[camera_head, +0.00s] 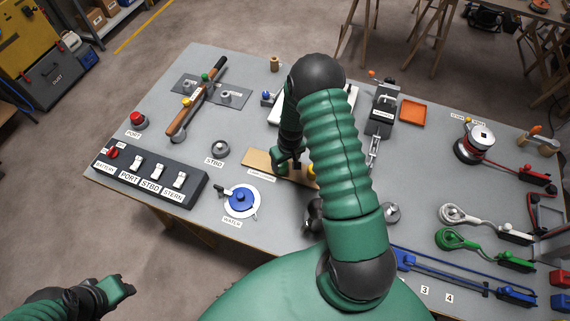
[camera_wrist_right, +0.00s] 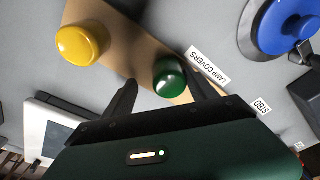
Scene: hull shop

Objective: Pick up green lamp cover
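The green lamp cover (camera_wrist_right: 170,77) is a small round dome on a tan board (camera_wrist_right: 130,62) labelled LAMP COVERS in the right wrist view. My right gripper (camera_wrist_right: 163,82) is open, with one dark finger on each side of the cover. I cannot tell whether the fingers touch it. In the head view my right gripper (camera_head: 284,163) is low over the tan board (camera_head: 258,161) and hides the green cover. A yellow lamp cover (camera_wrist_right: 82,45) sits beside it on the board. My left gripper (camera_head: 120,288) is off the table at lower left, its fingers unclear.
A black switch box (camera_head: 148,177) lies at the left edge. A white-topped unit (camera_wrist_right: 50,128) is close to the gripper. My right arm covers the table's middle.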

